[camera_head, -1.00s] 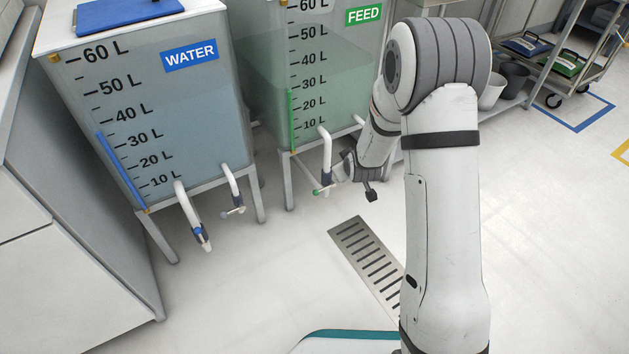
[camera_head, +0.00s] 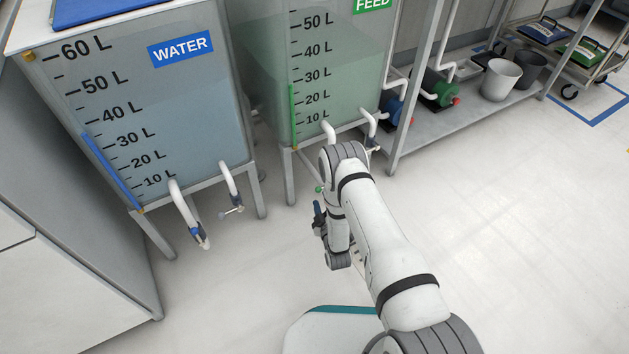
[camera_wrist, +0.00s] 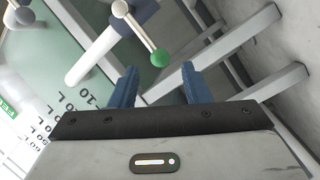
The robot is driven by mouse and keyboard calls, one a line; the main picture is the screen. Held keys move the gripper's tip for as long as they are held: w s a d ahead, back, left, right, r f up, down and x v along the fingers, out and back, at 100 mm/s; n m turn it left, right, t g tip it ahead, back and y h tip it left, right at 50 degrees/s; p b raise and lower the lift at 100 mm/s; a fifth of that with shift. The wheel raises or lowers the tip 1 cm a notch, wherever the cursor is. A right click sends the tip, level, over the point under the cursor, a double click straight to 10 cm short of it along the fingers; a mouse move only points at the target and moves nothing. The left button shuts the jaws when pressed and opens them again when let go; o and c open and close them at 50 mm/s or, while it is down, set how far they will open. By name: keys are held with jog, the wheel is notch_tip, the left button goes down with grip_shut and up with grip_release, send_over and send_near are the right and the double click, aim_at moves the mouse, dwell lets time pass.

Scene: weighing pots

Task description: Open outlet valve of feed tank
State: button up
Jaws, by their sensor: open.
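The feed tank (camera_head: 318,98) stands behind my arm in the head view, with a green FEED label and a greenish liquid. Its outlet pipe shows in the wrist view as a white tube (camera_wrist: 92,55) with a valve lever (camera_wrist: 137,27) ending in a green ball knob (camera_wrist: 160,57). In the head view the green knob (camera_head: 319,189) shows just left of my arm, and the valve body is mostly hidden. My gripper (camera_wrist: 158,83) is open and empty, with two blue fingers. The knob lies just beyond the fingertips, between them in the picture, apart from both.
The water tank (camera_head: 150,110) with its own outlet pipes (camera_head: 186,215) stands to the left. A metal shelf (camera_head: 450,125) with pumps and buckets (camera_head: 501,80) is at the right. Steel frame legs (camera_wrist: 225,50) cross behind the fingers. The floor at right is clear.

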jog(key=b+x, duration=0.3)
jog(key=x, duration=0.4)
jog(key=shift+w, duration=0.35)
jog(key=shift+a, duration=0.1)
grip_shut()
